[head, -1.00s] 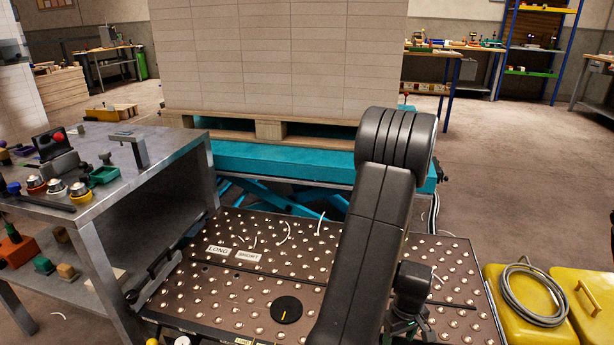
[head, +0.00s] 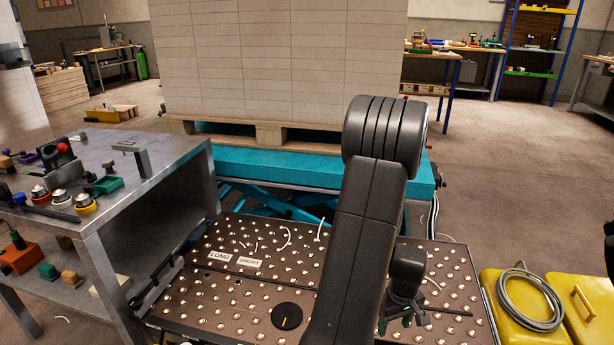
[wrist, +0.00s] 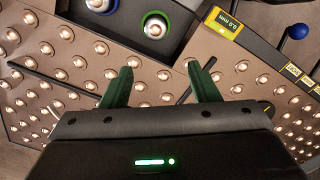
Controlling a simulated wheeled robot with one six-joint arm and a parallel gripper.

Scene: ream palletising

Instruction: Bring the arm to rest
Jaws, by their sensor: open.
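My arm (head: 360,225) rises in front of the ball-studded table in the head view, its elbow in front of the pallet stack. My gripper (wrist: 160,82) shows in the wrist view with two green fingers spread apart and nothing between them. It hangs over the brown ball table (wrist: 60,70). In the head view my wrist end (head: 406,290) is above the right part of that table (head: 240,290), and the fingers are small and partly hidden there.
A tall stack of pale reams (head: 280,60) stands on a wooden pallet on a teal lift table (head: 270,165). A grey metal bench (head: 165,150) with small parts is at left. Yellow cases (head: 575,305) with a coiled cable lie at right. Open floor (head: 510,190) is beyond.

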